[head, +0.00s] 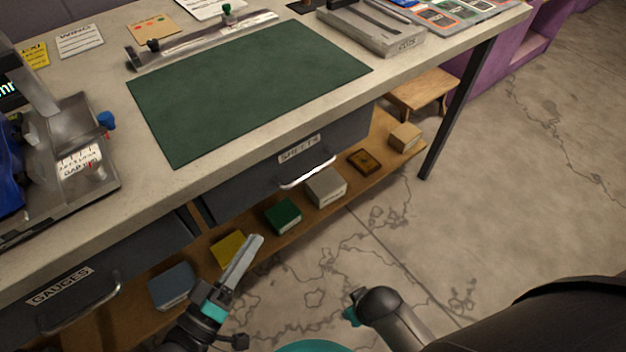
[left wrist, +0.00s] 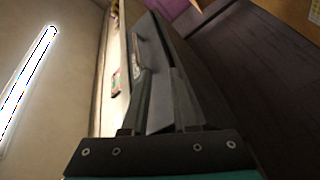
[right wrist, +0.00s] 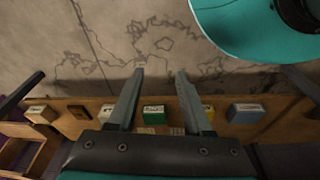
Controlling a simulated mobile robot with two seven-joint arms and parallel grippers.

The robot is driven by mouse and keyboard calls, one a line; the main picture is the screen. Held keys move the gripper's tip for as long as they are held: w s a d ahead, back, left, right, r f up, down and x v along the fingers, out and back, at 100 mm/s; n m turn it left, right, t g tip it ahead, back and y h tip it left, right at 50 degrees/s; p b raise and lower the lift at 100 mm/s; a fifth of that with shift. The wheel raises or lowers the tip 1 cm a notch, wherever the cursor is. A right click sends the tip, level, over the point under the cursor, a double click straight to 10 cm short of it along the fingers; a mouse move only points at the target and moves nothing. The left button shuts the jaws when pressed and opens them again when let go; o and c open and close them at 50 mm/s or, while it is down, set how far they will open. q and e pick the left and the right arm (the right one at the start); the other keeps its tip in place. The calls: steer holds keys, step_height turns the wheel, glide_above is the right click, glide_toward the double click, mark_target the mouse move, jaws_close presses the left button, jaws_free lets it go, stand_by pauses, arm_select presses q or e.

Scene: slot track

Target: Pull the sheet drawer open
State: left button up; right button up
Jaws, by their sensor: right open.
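The sheet drawer (head: 255,172) is a dark grey front under the tabletop, with a "SHEETS" label (head: 299,149) and a bright bar handle (head: 308,172). It looks shut. My left gripper (head: 250,250) is below and left of the handle in the head view, apart from it, pointing toward the bench. In the left wrist view its fingers (left wrist: 162,72) are apart and empty, with a dark drawer front beyond them.
A second drawer labelled "GAUGES" (head: 60,287) is at the lower left. A wooden shelf (head: 325,210) under the drawers holds several small boxes. A green mat (head: 240,90) lies on the tabletop. A dark table leg (head: 457,110) stands at right. The floor in front is clear.

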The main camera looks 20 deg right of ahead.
mark_target(306, 174)
arm_select(q)
steer(key=w+d+r+b, duration=0.1)
steer(key=w+d, duration=0.1)
steer(key=d, duration=0.2)
steer(key=w+d+r+h+b, duration=0.1)
steer(key=w+d+r, duration=0.1)
steer(key=w+d, duration=0.1)
steer(key=w+d+r+h+b, duration=0.1)
steer(key=w+d+r+b, duration=0.1)
steer(key=d, duration=0.3)
steer(key=shift+w+d+r+g, duration=0.1)
steer(key=shift+w+d+g, duration=0.05)
steer(key=shift+w+g, duration=0.15)
steer(key=shift+w+d+r, duration=0.2)
steer(key=shift+w+d, duration=0.2)
steer(key=shift+d, duration=0.15)
arm_select(e)
steer(key=w+r+t, duration=0.1)
steer(key=w+r, duration=0.3)
steer(key=r, duration=0.3)
steer(key=shift+w, duration=0.25)
steer(key=shift+a+r, duration=0.1)
arm_select(q)
jaws_close()
